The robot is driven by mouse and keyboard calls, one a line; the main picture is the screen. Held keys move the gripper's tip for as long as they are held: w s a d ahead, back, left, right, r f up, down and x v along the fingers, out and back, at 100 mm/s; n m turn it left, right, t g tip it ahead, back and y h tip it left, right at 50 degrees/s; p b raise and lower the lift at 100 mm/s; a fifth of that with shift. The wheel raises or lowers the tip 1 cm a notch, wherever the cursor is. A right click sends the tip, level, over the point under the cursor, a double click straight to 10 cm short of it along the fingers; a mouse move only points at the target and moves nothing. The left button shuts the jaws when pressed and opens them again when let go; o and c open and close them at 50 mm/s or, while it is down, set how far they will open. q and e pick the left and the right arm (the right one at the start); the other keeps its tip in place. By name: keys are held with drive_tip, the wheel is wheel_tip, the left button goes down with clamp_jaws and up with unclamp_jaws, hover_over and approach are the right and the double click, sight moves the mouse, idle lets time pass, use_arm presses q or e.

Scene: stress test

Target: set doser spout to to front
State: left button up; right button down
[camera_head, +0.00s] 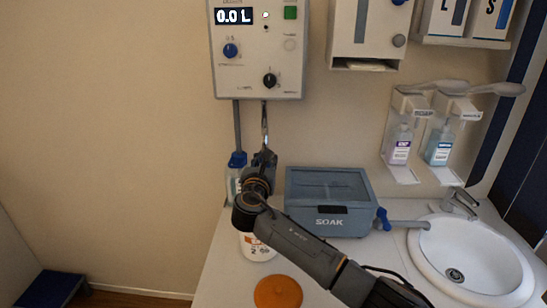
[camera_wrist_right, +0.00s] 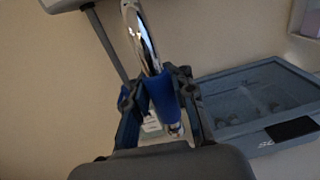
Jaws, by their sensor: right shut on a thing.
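The doser (camera_head: 250,75) is a pale wall box with a 0.0 L display, a blue knob, a black knob and a green button. Its chrome spout (camera_head: 264,122) hangs from the underside. In the right wrist view the spout (camera_wrist_right: 143,40) is a shiny curved tube with a blue sleeve (camera_wrist_right: 162,95) at its lower part. My right gripper (camera_head: 264,158) is below the doser; in its wrist view the gripper (camera_wrist_right: 158,90) has its fingers on both sides of the blue sleeve, shut on it. The spout's end is partly hidden by the gripper. My left gripper is out of view.
A blue-topped bottle (camera_head: 236,160) is beside the gripper. A sink (camera_head: 470,255) is at right.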

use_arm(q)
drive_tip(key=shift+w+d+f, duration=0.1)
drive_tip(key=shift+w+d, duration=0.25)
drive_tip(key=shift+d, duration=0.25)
use_arm(e)
drive_tip(key=shift+a+f, duration=0.25)
drive_tip(key=shift+a, duration=0.4)
drive_tip(key=shift+a+f, duration=0.2)
drive_tip(key=shift+a, duration=0.45)
drive_tip(key=c, duration=1.4)
unclamp_jaws()
drive_tip(key=shift+o, duration=1.4)
drive_tip(key=shift+s+a+r, duration=0.1)
drive_tip(key=shift+s+r, duration=0.1)
drive_tip(key=shift+r, duration=0.05)
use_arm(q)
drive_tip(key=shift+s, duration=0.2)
use_arm(e)
drive_tip(key=v, duration=1.2)
drive_tip(key=shift+s+r, duration=0.2)
drive_tip(key=shift+r, duration=0.05)
